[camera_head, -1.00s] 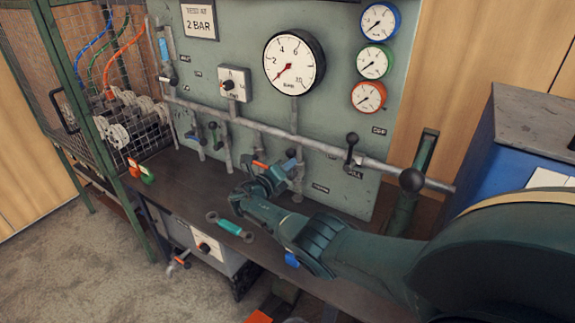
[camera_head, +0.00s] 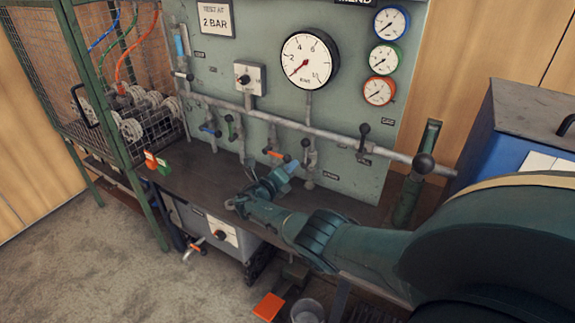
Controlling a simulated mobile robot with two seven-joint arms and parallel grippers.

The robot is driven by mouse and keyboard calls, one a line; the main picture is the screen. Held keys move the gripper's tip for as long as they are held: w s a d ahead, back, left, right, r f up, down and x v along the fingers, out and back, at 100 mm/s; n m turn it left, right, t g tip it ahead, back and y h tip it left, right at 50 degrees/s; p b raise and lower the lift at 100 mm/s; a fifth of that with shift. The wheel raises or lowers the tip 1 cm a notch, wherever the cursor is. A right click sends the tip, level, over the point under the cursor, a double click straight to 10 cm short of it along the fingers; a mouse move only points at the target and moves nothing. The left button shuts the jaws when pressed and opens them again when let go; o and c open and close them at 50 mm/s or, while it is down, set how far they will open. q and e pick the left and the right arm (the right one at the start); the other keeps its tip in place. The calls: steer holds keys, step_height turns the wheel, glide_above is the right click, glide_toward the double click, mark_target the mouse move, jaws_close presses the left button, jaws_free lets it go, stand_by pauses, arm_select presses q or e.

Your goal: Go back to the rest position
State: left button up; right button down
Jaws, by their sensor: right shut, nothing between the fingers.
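My right arm comes in from the right over the dark bench (camera_head: 200,186). Its wrist folds back toward the panel, and my right gripper (camera_head: 290,168) is small at its end, shut and empty, in front of the pipework. A small grey ring end (camera_head: 230,204) shows just left of the wrist; the rest of that piece is hidden by my arm. My left gripper is out of view.
Behind the bench stands a green panel (camera_head: 225,55) with gauges, a horizontal pipe (camera_head: 330,137) and valve levers. A mesh cage (camera_head: 45,60) stands left, a blue box (camera_head: 505,140) right. A red and a green tag (camera_head: 163,167) lie on the bench. Floor at front left is clear.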

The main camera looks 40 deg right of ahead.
steer(key=shift+s+a, duration=0.15)
steer(key=shift+a, duration=0.25)
stand_by(0.3)
steer(key=s+a+f+m+g+y, duration=0.3)
steer(key=s+a+f+m+y, duration=0.5)
steer(key=s+a+f+m, duration=0.65)
steer(key=s+a+r+m+y, duration=0.5)
steer(key=s+m, duration=0.3)
steer(key=s, duration=0.3)
steer(key=s+a+r+m+y, duration=0.45)
steer(key=s+r+m, duration=0.35)
steer(key=s, duration=0.2)
steer(key=w+a+f+t+y+p, duration=0.2)
steer(key=w+a+f+t, duration=0.2)
steer(key=a+t, duration=0.3)
steer(key=shift+w+f+n+t, duration=0.3)
steer(key=shift+w+n+t, duration=0.1)
steer(key=shift+w, duration=0.4)
